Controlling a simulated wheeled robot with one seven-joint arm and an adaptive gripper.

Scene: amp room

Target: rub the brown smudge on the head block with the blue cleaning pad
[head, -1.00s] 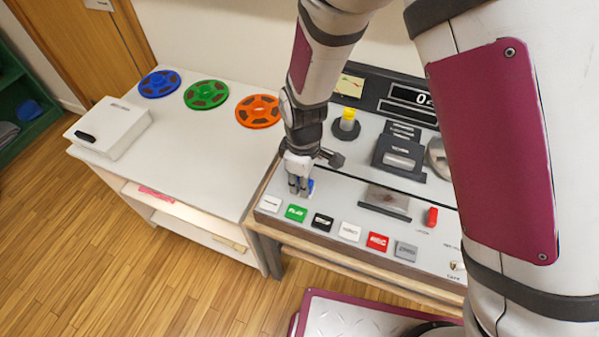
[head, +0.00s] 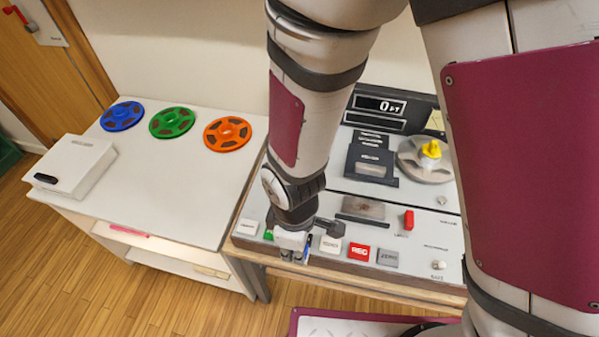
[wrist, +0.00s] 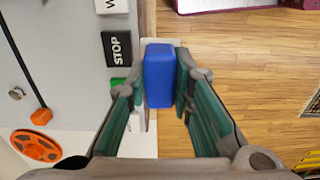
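The head block (head: 363,208) is a grey metal block on the tape machine's panel, with a brown smudge on its face. My gripper (wrist: 160,80) has a finger on each side of the blue cleaning pad (wrist: 159,76) and appears shut on it. In the head view, my gripper (head: 296,247) is low at the machine's front edge, over the button row, to the left of and nearer than the head block. A little of the blue pad (head: 308,254) shows there. The head block is not in the wrist view.
The REC button (head: 359,252), the STOP button (wrist: 118,48) and a red knob (head: 409,220) stand up from the panel. A side table (head: 170,185) holds blue, green and orange reels and a white box (head: 72,166). My arm hides part of the machine.

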